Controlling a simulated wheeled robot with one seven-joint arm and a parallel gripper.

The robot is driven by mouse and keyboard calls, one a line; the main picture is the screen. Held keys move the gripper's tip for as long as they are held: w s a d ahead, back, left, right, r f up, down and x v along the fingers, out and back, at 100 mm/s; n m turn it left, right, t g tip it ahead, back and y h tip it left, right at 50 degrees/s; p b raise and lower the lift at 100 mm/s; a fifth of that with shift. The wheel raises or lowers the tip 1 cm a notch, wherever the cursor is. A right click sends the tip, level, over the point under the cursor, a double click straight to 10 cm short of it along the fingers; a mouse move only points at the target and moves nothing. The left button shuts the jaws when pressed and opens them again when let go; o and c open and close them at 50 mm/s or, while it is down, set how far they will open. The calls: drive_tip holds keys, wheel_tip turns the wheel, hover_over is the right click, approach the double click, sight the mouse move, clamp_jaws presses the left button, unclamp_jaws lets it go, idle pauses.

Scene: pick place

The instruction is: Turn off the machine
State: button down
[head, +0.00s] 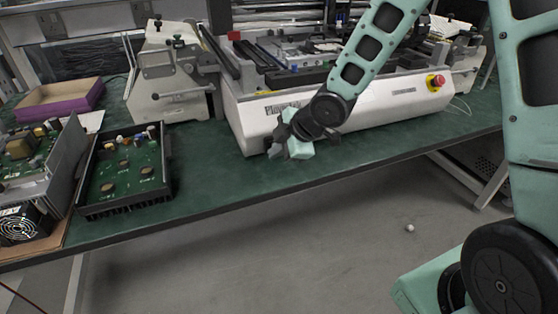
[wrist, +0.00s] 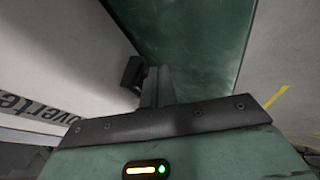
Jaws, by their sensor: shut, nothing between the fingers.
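The machine is a long white unit (head: 350,108) with lettering on its front, standing on the green bench. A red knob on a yellow base (head: 435,81) sits at the right end of its front. My gripper (head: 275,149) is shut and empty, low by the left end of the machine's front, well left of the red knob. In the wrist view the closed fingers (wrist: 157,85) point along the white front panel (wrist: 60,60). A small dark block (wrist: 132,73) shows beside the fingertips, against the panel; I cannot tell what it is or whether they touch.
A black tray with a green circuit board (head: 122,175) lies left on the bench (head: 215,180). A purple-sided box (head: 62,100) and a grey fixture (head: 175,80) stand behind. The bench front is clear below my gripper; its front edge drops to open floor.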

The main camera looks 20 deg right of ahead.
drive_tip(key=shift+r+p, duration=0.25)
drive_tip(key=shift+p, duration=0.1)
